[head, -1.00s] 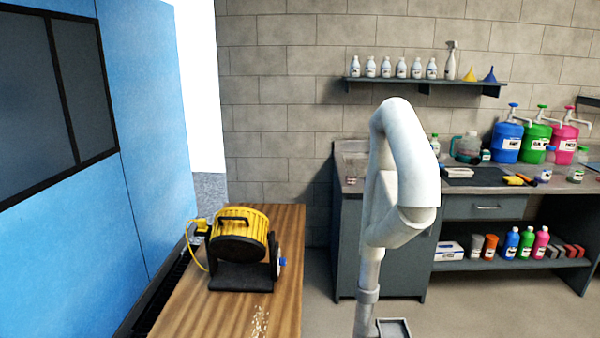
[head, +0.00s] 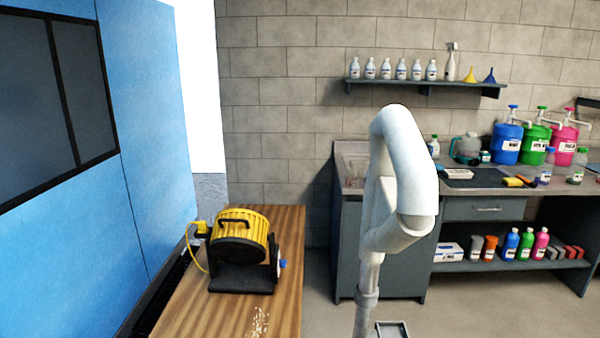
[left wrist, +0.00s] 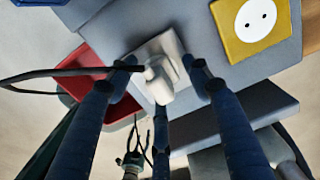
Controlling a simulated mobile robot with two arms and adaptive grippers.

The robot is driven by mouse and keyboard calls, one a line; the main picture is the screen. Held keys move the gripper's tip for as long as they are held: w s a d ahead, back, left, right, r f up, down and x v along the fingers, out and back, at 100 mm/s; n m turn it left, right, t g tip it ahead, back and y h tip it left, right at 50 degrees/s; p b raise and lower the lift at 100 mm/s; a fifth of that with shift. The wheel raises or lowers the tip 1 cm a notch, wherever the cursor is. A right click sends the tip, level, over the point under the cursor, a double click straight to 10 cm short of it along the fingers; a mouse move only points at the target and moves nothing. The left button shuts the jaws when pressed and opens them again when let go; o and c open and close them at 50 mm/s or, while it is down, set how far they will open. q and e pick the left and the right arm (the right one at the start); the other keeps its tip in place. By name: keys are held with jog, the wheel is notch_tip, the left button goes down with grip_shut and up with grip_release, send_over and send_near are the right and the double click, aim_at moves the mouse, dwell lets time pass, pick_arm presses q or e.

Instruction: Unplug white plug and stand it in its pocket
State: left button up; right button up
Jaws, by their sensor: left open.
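The white plug (left wrist: 158,84) is in the middle of the left wrist view, against a pale square plate (left wrist: 178,46) on a grey block. It looks seated there, but its pins are hidden. My left gripper (left wrist: 160,78) has dark blue fingers spread around the plug. They are open, with the tips close to it; contact cannot be told. The plug and both grippers are not visible in the head view. No pocket can be identified for certain.
In the left wrist view, a yellow plate with two holes (left wrist: 250,26) is at upper right, and a red tray-like part (left wrist: 90,87) is at left. In the head view, a yellow drum machine (head: 240,222) stands on the wooden bench (head: 288,240); a grey workbench (head: 385,245) is against the wall.

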pick_arm(q)
jog(key=shift+c, duration=0.5)
grip_shut()
jog(key=shift+o, duration=2)
grip_release()
notch_tip(320, 180, up, 12)
